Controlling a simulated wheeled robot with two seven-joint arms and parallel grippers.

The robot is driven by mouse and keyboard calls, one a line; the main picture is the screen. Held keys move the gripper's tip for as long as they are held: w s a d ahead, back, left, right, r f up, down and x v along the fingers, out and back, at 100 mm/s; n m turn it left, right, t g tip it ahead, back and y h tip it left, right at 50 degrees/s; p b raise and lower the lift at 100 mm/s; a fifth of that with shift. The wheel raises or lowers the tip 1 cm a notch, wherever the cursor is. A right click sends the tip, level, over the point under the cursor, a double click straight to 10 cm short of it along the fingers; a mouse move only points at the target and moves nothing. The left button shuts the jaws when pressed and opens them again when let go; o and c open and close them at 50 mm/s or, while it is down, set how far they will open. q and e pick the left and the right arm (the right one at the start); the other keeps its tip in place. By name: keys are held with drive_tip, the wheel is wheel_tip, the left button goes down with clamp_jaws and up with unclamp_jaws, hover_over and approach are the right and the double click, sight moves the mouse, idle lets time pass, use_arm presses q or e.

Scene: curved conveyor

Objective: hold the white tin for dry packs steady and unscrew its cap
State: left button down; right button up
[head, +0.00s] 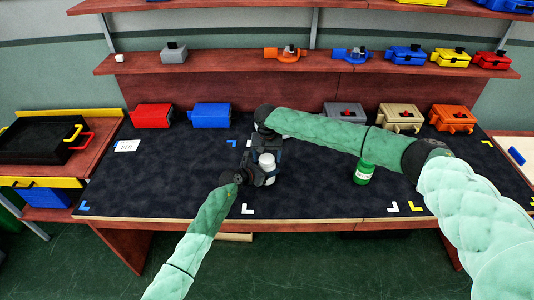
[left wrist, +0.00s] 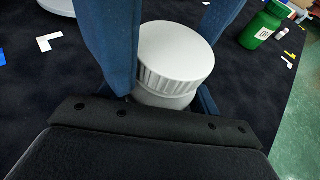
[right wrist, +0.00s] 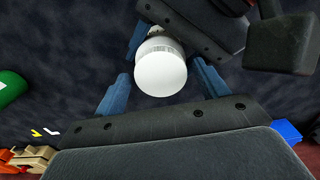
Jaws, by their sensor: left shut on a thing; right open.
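The white tin (head: 266,162) stands upright on the dark table mat, with its ribbed white cap (left wrist: 176,55) on top. My left gripper (head: 262,176) is shut on the tin's body below the cap, as the left wrist view shows. My right gripper (right wrist: 160,95) is open above the tin. In the right wrist view the round cap (right wrist: 161,68) lies between its blue fingers, with a gap visible on at least one side. The lower part of the tin is hidden by the left gripper.
A green bottle (head: 363,172) stands to the right of the tin, below my right forearm. Red (head: 152,116) and blue (head: 210,115) boxes stand at the back left, grey (head: 345,112), tan (head: 400,118) and orange (head: 454,119) ones at the back right. The front of the mat is clear.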

drive_tip(key=c, duration=1)
drive_tip(key=n, duration=0.4)
drive_tip(key=shift+n, duration=0.3)
use_arm(q)
drive_tip(key=shift+a, duration=0.1)
use_arm(e)
drive_tip(key=n, duration=0.8)
drive_tip(key=shift+w+d, duration=0.1)
drive_tip(key=n, duration=0.3)
drive_tip(key=shift+n, duration=0.3)
drive_tip(key=shift+r, duration=0.3)
